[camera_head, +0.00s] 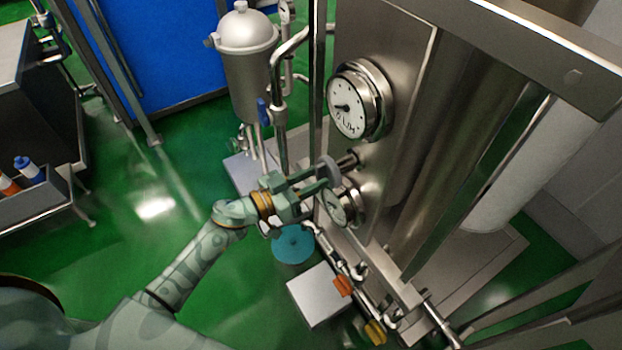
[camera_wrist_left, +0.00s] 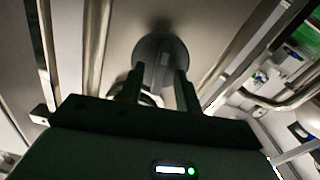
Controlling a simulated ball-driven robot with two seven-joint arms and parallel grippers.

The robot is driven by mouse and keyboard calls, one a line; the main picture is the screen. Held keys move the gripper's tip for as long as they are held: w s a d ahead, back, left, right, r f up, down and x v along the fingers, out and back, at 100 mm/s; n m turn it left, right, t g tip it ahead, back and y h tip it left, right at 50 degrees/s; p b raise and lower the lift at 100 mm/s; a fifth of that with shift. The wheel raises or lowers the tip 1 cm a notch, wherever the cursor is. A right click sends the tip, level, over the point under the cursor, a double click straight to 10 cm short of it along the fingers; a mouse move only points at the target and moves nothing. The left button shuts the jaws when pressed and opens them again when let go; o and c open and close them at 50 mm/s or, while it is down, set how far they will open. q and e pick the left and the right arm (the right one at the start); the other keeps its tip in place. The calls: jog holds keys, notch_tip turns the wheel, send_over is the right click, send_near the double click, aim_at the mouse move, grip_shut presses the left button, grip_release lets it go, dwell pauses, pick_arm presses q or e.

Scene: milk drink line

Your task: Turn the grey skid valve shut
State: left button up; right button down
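The grey skid valve (camera_head: 328,166) is a small round grey knob on a short metal stem, sticking out from the steel skid panel between two dial gauges. In the left wrist view the valve (camera_wrist_left: 160,50) is a dark grey disc with a raised bar across its middle, straight ahead. My left gripper (camera_head: 322,179) is at the valve, pointing at the panel. In the left wrist view its two fingers (camera_wrist_left: 159,88) are apart, one on each side of the bar. I cannot tell whether they touch the disc. My right gripper is out of view.
A large dial gauge (camera_head: 348,106) is above the valve and a smaller gauge (camera_head: 336,207) is just below. A vertical pipe with a blue-handled valve (camera_head: 263,111) and a steel vessel (camera_head: 247,75) stand to the left. An orange-handled valve (camera_head: 342,287) is below. Green floor (camera_head: 150,200) is open at left.

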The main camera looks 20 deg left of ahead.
pick_arm(q)
grip_shut()
jog(key=shift+m, duration=0.3)
jog(key=shift+m+p, duration=0.4)
jog(key=shift+m, duration=1.4)
jog(key=m, duration=0.4)
jog(key=shift+s, duration=0.1)
jog(key=m, duration=0.6)
jog(key=shift+f, duration=0.2)
jog(key=m+b, duration=0.1)
jog(key=m, duration=0.4)
jog(key=shift+m+b, duration=0.3)
jog(key=shift+b, duration=0.1)
